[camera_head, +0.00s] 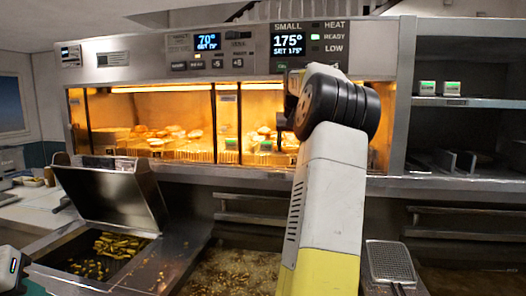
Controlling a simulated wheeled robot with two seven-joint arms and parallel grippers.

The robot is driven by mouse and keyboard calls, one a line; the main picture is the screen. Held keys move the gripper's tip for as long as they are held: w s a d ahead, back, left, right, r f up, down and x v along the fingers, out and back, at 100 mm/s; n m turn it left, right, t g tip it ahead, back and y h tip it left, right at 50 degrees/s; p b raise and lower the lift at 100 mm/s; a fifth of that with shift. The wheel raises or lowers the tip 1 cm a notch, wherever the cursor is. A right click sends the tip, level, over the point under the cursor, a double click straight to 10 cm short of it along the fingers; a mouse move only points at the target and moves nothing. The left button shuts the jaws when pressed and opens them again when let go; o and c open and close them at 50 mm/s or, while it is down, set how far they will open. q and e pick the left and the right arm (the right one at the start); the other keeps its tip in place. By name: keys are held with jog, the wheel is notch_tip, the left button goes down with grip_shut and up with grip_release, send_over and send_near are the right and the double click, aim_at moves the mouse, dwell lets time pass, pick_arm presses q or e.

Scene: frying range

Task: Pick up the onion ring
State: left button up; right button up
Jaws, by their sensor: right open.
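Golden fried pieces lie behind the glass of the lit warming cabinet, in a left group (168,133) and a right group (263,134). They are too small to tell which is an onion ring. My right arm rises from the bottom in front of the cabinet's right part. My right gripper (287,112) is mostly hidden behind its dark round wrist, before the right-hand cabinet section; it is open, and I see nothing held in it.
A fryer vat (62,262) with yellow-brown pieces (120,244) stands at lower left under a raised metal lid (112,192). A mesh basket (389,262) is at lower right. A steel ledge (440,185) runs below the cabinet. Dark shelves (470,103) stand at right.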

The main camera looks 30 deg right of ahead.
jog(key=shift+c, duration=0.4)
jog(key=c, duration=0.6)
jog(key=shift+o, duration=0.2)
jog(key=shift+r, duration=0.15)
